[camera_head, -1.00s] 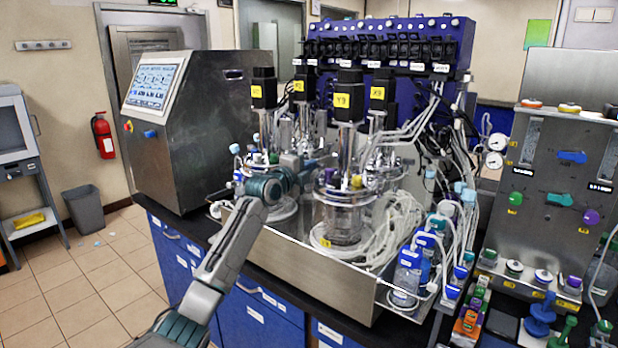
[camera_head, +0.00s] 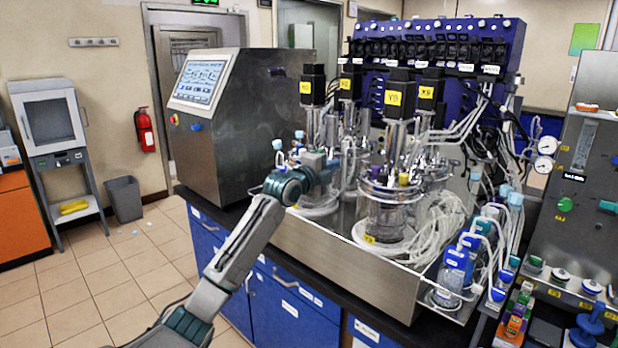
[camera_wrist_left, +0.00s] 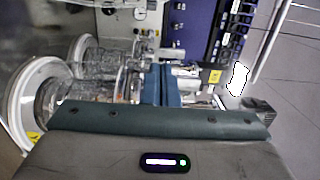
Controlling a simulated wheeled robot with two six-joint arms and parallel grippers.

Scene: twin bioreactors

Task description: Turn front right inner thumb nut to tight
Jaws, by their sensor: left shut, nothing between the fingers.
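A glass bioreactor vessel (camera_head: 389,214) with a metal head plate and a black motor labelled in yellow stands at the front of the steel tray. Small fittings crowd its head plate; I cannot tell the front right inner thumb nut among them. My left gripper (camera_head: 332,163) is left of this vessel at about head-plate height, apart from it in the picture, and partly covers the vessel behind. In the left wrist view its two teal fingers (camera_wrist_left: 162,85) are together with nothing between them. Glass vessels (camera_wrist_left: 62,98) show sideways at the left there. My right gripper is not in view.
The steel tray (camera_head: 335,262) has a raised front wall. Coiled clear tubes (camera_head: 440,225) and blue-capped bottles (camera_head: 455,268) fill the vessel's right side. A control cabinet (camera_head: 245,130) stands at the left and a blue pump rack (camera_head: 440,45) behind.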

